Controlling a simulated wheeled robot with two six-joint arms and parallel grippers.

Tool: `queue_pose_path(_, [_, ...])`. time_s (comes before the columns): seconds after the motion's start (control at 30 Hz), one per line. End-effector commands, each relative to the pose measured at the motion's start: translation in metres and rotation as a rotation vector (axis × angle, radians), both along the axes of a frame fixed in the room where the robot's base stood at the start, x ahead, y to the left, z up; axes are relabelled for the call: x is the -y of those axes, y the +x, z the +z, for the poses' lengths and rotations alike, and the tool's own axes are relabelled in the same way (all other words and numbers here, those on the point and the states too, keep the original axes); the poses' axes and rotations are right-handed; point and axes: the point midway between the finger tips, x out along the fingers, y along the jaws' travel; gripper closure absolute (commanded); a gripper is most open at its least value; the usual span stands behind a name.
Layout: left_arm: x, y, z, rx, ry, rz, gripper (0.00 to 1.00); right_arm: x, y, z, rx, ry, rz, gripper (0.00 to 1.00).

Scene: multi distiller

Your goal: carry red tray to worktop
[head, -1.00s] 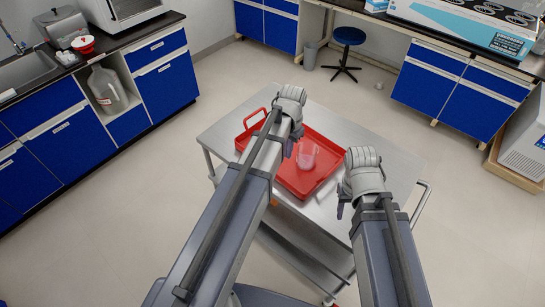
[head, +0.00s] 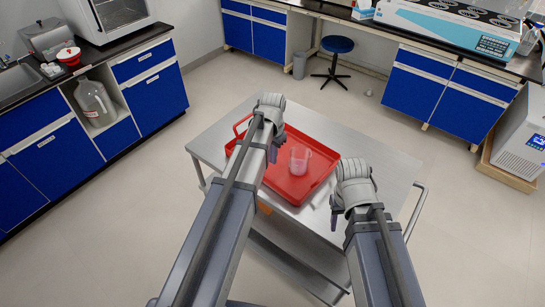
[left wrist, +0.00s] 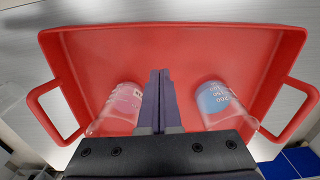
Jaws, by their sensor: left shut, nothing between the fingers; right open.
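The red tray (head: 322,150) lies on top of a metal cart (head: 212,143). A clear beaker with pink liquid (head: 299,160) stands in it. The left wrist view shows the tray (left wrist: 200,45) with a handle at each end, the pink beaker (left wrist: 124,103) and a beaker with blue liquid (left wrist: 214,100). My left arm hides the blue beaker in the head view. My left gripper (head: 272,153) is shut and empty above the tray, between the beakers in its wrist view (left wrist: 159,75). My right gripper (head: 335,218) is open and empty, beside the tray's near right side.
A black worktop (head: 95,55) with blue cabinets runs along the left, holding a sink and a red-lidded pot (head: 69,55). Another bench (head: 385,32) at the back carries a large boxed device (head: 455,25). A blue stool (head: 337,46) stands before it. The floor around the cart is clear.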

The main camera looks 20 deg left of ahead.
Motion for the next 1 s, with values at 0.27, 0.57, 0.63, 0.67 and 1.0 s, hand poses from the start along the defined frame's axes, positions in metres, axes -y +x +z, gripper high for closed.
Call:
queue_pose_path(0.27, [0.000, 0.000, -0.047, 0.000, 0.000, 0.000, 1.00, 0.000, 0.000, -0.047, 0.000, 0.000, 0.000, 0.50])
queue_pose_path(0.57, [-0.013, -0.037, -0.043, 0.000, 0.000, 0.001, 1.00, 0.000, 0.000, -0.043, 0.000, 0.000, 0.000, 0.50])
queue_pose_path(0.63, [-0.013, -0.038, -0.043, 0.000, 0.000, 0.000, 1.00, 0.000, 0.000, -0.043, 0.000, 0.000, 0.000, 0.50])
queue_pose_path(0.67, [-0.014, -0.038, -0.043, 0.000, 0.000, 0.000, 1.00, 0.000, 0.000, -0.043, 0.000, 0.000, 0.000, 0.50])
queue_pose_path(1.0, [-0.014, -0.039, -0.043, 0.000, 0.000, 0.000, 1.00, 0.000, 0.000, -0.043, 0.000, 0.000, 0.000, 0.50])
